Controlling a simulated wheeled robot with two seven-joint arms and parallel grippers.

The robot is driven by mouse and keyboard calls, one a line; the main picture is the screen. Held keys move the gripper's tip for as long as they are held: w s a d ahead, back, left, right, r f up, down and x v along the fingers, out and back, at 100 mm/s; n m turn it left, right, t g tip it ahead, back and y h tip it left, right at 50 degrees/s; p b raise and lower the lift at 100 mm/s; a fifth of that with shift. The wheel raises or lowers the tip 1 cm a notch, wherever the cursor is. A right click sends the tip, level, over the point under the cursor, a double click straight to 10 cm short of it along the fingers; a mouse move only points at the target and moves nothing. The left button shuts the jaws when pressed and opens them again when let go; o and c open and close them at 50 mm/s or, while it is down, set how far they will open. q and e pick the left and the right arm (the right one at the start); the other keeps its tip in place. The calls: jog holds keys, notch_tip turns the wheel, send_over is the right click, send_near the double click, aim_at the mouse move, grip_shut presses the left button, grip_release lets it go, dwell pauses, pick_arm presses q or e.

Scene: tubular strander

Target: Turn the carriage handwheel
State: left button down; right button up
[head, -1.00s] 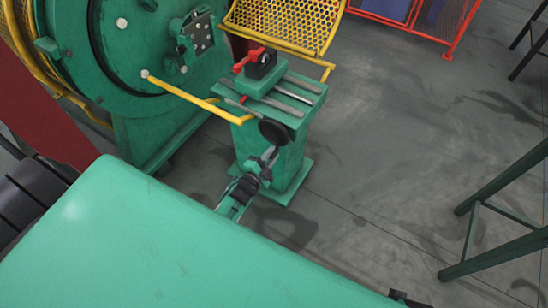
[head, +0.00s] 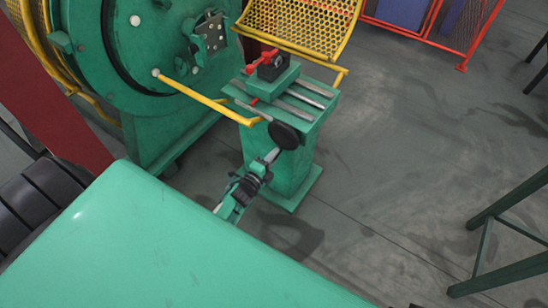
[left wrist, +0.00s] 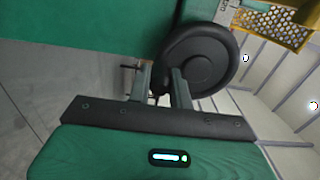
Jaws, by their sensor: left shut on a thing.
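The carriage handwheel (head: 284,135) is a black disc on the front of the green carriage stand. In the left wrist view the handwheel (left wrist: 205,60) fills the upper middle, with its dished face and rounded rim. My left gripper (head: 272,156) reaches it from below in the head view. In the left wrist view the fingers of my left gripper (left wrist: 160,82) are at the lower left part of the wheel, shut on it. The exact contact is partly hidden by the fingers. My right gripper is not in view.
The green stand (head: 290,170) carries a slide with metal rails and a red-handled block (head: 272,66). A yellow bar (head: 205,98) runs from the large green drum (head: 110,50) past the slide. A yellow mesh guard (head: 300,25) is behind. Grey floor is open at right, before a green frame (head: 500,240).

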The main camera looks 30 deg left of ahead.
pick_arm(q)
jog(key=shift+f, duration=0.1)
jog(key=c, duration=1.3)
grip_release()
jog(key=shift+o, duration=0.2)
jog(key=shift+s, duration=0.1)
jog(key=s+a, duration=0.1)
jog(key=s, duration=1.2)
jog(key=shift+s+p, duration=0.3)
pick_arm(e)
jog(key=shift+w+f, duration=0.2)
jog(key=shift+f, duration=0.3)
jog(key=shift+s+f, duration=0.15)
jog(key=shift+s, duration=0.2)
